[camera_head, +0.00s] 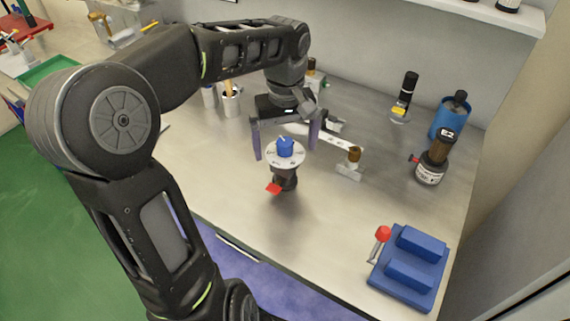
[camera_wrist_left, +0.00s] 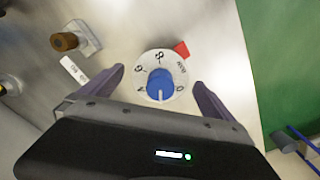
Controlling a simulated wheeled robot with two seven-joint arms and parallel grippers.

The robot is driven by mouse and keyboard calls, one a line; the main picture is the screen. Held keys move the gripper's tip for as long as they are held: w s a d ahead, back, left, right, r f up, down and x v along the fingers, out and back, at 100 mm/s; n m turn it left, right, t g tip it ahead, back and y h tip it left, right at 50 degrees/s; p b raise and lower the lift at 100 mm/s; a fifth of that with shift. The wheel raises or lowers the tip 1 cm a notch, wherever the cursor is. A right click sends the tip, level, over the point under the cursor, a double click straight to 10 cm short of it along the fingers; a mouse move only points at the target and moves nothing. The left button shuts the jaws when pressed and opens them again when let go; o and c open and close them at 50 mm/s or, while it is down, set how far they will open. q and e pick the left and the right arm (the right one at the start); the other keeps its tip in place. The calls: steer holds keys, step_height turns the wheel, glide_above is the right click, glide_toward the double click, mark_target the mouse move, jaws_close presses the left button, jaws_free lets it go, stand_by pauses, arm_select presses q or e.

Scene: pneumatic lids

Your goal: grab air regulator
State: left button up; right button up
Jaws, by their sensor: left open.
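The air regulator (camera_head: 285,157) stands upright on the metal table. It has a blue knob on a white numbered dial, a dark body and a red tab low on its side. My left gripper (camera_head: 286,148) is open above and around it, with its purple fingers apart. In the left wrist view the regulator's dial (camera_wrist_left: 160,77) sits between the two open fingertips (camera_wrist_left: 157,76). I cannot tell whether either finger touches it. My right gripper is not in view.
A small fitting with a brown cap (camera_head: 354,155) stands right of the regulator. A dark bottle device (camera_head: 434,160), a blue container (camera_head: 450,118) and a blue block with a red-knobbed lever (camera_head: 409,268) are farther right. The table's front left is clear.

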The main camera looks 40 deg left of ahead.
arm_select(q)
steer(key=shift+f, duration=1.55)
steer(key=c, duration=1.6)
steer(key=shift+r, duration=0.15)
